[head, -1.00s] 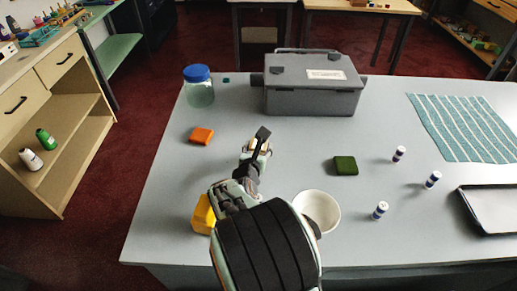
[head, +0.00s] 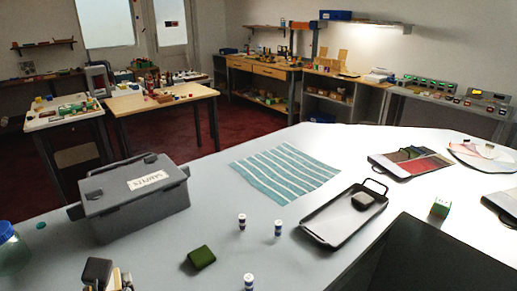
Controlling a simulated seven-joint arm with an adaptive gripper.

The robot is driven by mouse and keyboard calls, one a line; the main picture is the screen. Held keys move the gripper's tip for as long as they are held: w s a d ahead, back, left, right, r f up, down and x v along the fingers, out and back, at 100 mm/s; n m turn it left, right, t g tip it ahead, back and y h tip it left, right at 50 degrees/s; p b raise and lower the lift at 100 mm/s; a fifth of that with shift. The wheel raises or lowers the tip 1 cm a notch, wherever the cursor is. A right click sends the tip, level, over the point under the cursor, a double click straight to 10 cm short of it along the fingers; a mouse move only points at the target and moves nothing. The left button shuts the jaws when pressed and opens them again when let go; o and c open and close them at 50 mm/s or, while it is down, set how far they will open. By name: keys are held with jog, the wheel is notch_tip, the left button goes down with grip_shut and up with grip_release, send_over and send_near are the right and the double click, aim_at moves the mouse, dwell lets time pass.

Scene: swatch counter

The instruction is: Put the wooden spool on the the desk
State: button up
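The desk (head: 330,232) is a pale grey top that fills the lower part of the head view. Part of my gripper (head: 108,277) shows at the bottom left edge, over the desk in front of the grey toolbox. Most of it is cut off, so its opening and anything in it cannot be made out. I cannot pick out a wooden spool for sure. Three small white cylinders with dark bands stand upright on the desk: one behind (head: 242,221), one to the right (head: 278,228) and one in front (head: 249,281).
A grey toolbox (head: 135,203) and a lidded jar (head: 10,250) stand at left. A green block (head: 201,257) lies near the front. A striped teal cloth (head: 285,172), a tray (head: 327,228) with a dark block (head: 362,201), and a green box (head: 440,207) are farther right.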

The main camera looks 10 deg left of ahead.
notch_tip(320, 180, up, 3)
jog(key=shift+w+d+f, duration=0.1)
jog(key=shift+w, duration=0.05)
jog(key=w+d+f+m+t+h, duration=0.1)
jog(key=w+d+f+m+h, duration=0.2)
jog(key=w+d+m+h, duration=0.5)
jog(key=w+d+f+m+t+h, duration=0.1)
jog(key=w+d+f+h, duration=0.15)
jog(key=w+d, duration=0.7)
jog(key=s+d+f+m+g+h, duration=0.15)
jog(key=d+m+h, duration=0.25)
jog(key=d, duration=0.8)
jog(key=s+d+f+m+g+h, duration=0.1)
jog(key=s+d+m+g+h, duration=0.3)
jog(key=d, duration=0.8)
jog(key=s+d+r+m+g+h, duration=0.2)
jog(key=s+d+r+m+g, duration=0.1)
jog(key=s+d+m+g, duration=1.2)
jog(key=s+d+r+m+g+y, duration=0.1)
jog(key=s+r+m+g+y, duration=0.15)
jog(key=s+m+y, duration=0.55)
jog(key=s+d+r+m+g+y, duration=0.1)
jog(key=s+r+m+g+y, duration=0.3)
jog(key=s, duration=0.7)
jog(key=shift+n+t+y, duration=0.3)
jog(key=shift+n+y, duration=0.05)
jog(key=shift+n, duration=0.05)
jog(key=f, duration=3.6)
jog(key=shift+a+f, duration=0.2)
jog(key=shift+f, duration=0.15)
